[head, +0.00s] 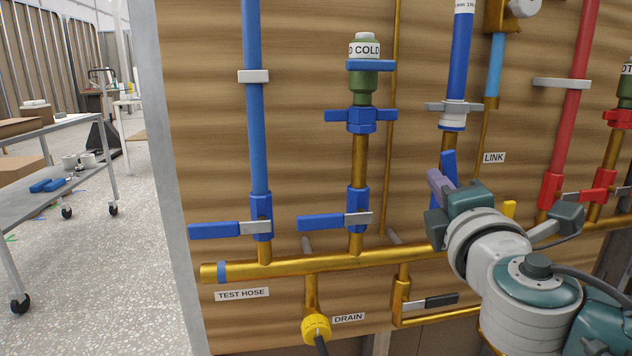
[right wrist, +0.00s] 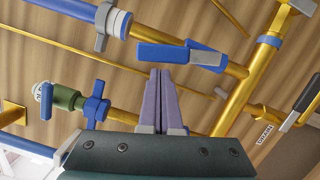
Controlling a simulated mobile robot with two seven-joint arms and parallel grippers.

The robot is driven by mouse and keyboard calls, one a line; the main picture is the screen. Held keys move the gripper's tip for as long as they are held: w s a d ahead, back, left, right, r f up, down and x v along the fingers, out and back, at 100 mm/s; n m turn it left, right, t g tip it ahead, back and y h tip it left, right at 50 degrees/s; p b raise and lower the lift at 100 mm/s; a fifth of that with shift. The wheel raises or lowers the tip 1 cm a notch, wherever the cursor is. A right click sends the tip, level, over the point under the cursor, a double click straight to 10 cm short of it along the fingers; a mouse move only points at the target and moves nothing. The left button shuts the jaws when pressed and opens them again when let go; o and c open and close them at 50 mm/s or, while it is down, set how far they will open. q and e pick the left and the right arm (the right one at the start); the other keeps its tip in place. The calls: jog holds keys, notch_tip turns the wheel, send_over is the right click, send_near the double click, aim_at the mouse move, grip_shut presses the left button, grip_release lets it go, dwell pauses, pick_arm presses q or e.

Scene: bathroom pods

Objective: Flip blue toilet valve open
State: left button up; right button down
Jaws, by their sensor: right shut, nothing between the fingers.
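Several blue-handled valves sit on the pipe board, and I read no "toilet" label. One blue handle (head: 448,166) points upward, roughly along its pipe, beside my right gripper (head: 436,186). In the right wrist view this blue handle (right wrist: 165,54) lies just beyond the purple fingertips of my right gripper (right wrist: 160,74). The fingers are shut and empty; I cannot tell whether they touch it. My arm hides the lower part of that valve in the head view. Two other blue handles, at the left (head: 214,231) and middle (head: 320,222), lie sideways across their pipes. My left gripper is not in view.
A brass manifold pipe (head: 330,262) runs below the valves. A green fitting (head: 363,82) stands above the middle valve. Red pipes (head: 577,100) and valves are at the right. A grey shelf cart (head: 50,170) stands at the left, with open floor beside it.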

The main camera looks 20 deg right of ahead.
dwell(0.3)
jog(key=m, duration=0.1)
jog(key=d+r+m, duration=0.1)
jog(key=shift+s+d+m+g+p, duration=0.2)
jog(key=shift+m+g+p, duration=0.1)
jog(key=shift+g+p, duration=0.1)
jog(key=shift+d+r+m, duration=0.1)
jog(key=shift+d+m, duration=0.1)
jog(key=shift+m, duration=0.2)
